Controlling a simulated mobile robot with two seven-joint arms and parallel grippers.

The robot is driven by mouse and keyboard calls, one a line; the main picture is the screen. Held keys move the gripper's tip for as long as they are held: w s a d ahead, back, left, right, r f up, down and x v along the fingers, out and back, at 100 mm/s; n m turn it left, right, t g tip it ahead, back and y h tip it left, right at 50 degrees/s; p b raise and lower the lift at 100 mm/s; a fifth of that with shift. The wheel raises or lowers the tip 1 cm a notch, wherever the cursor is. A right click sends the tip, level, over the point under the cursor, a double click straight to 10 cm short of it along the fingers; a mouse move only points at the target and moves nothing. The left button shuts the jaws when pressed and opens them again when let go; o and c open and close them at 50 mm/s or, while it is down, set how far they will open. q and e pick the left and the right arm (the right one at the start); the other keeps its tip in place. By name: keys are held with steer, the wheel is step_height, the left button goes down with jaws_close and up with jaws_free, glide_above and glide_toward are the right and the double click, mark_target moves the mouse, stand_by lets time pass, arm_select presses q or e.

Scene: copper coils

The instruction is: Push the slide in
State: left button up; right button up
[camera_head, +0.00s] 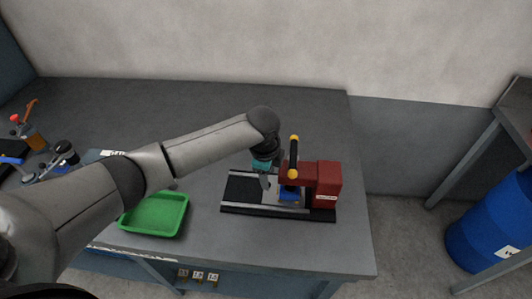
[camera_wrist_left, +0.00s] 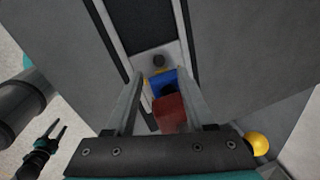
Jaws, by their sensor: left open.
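The red press-like unit (camera_head: 327,180) stands on a black base with a rail (camera_head: 240,190) near the table's right end. A light metal slide (camera_head: 272,190) with a blue block (camera_head: 289,193) sits on the rail, beside the red body. In the left wrist view the slide (camera_wrist_left: 147,72) shows a dark round knob, with the blue block (camera_wrist_left: 160,82) below it. My left gripper (camera_head: 268,181) is open above the slide; its fingers (camera_wrist_left: 160,88) appear either side of the blue block, contact unclear. My right gripper (camera_wrist_left: 54,131) appears open and empty, away from the unit.
A lever with yellow ends (camera_head: 294,157) rises from the red unit, close to my left wrist. A green tray (camera_head: 155,214) lies left of the base, under my left arm. Tools lie at the table's far left. The back of the table is clear.

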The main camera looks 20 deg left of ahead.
arm_select(q)
step_height(320, 180, up, 11)
steer(key=s+p, duration=0.1)
steer(key=s, duration=0.1)
steer(key=shift+s+f, duration=0.1)
stand_by(0.5)
